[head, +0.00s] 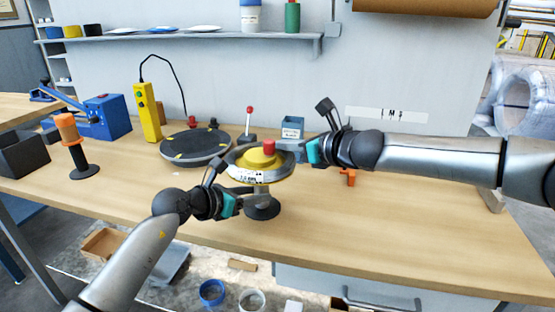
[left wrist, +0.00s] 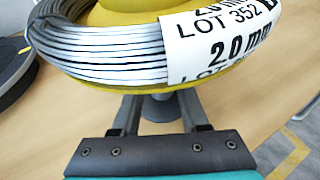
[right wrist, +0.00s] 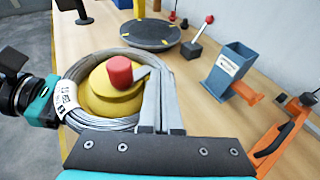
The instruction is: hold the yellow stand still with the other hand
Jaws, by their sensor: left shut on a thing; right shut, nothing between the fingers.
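The yellow stand (head: 258,160) has a red knob (head: 268,147) on top and a dark round base (head: 262,208) on the bench. A silver wire coil (right wrist: 143,70) lies around its yellow hub, with a white label (left wrist: 215,40) reading "2.0 mm". My left gripper (head: 250,198) is low at the stand's left, below the coil. In the left wrist view its fingers are shut on the stand's grey post (left wrist: 160,107). My right gripper (right wrist: 160,128) is shut and empty at the coil's right edge; whether it touches the coil is unclear.
A black turntable (head: 196,145) and a yellow control box (head: 148,112) stand behind left. A blue bin (head: 292,127) and a red-knobbed lever (head: 249,122) are behind the stand. An orange-handled tool (head: 72,140) stands at far left. The bench front right (head: 400,215) is clear.

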